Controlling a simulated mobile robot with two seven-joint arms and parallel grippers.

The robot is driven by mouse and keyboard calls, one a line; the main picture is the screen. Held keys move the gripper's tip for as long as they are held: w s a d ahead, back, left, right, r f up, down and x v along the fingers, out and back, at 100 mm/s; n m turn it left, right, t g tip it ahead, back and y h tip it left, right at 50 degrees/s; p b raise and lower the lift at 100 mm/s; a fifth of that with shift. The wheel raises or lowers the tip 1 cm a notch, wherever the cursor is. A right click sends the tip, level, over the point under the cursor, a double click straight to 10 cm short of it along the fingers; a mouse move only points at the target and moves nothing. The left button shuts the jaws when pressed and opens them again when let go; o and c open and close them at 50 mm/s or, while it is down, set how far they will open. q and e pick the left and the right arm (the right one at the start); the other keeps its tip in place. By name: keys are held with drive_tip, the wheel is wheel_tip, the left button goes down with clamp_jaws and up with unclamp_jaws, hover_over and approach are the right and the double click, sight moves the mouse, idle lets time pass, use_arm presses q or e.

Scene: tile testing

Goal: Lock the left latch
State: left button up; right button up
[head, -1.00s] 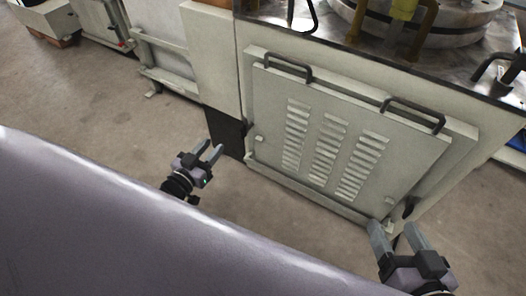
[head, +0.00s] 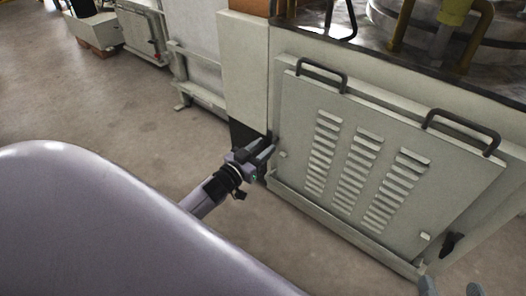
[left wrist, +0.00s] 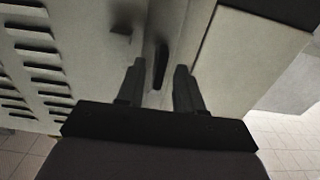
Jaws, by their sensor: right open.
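The louvred grey panel (head: 390,160) is seated against the machine's front and also fills the left of the left wrist view (left wrist: 85,50). The left latch (left wrist: 161,65) is a dark, narrow handle beside the panel's edge. In the left wrist view it appears between my open left fingers (left wrist: 157,75); I cannot tell whether they touch it. In the head view my left gripper (head: 264,150) is at the panel's left edge and largely hides this latch. My right gripper (head: 450,287) is open at the bottom right, only its fingertips showing.
The right latch (head: 451,243), a dark handle, is at the panel's lower right. Two black handles (head: 321,74) (head: 462,128) are on the panel's top edge. A ledge (head: 340,228) runs below the panel. Open floor (head: 120,115) lies to the left.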

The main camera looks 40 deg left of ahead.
use_arm(q)
drive_tip(key=shift+w, duration=0.2)
use_arm(e)
drive_tip(key=shift+r, duration=0.1)
use_arm(q)
clamp_jaws()
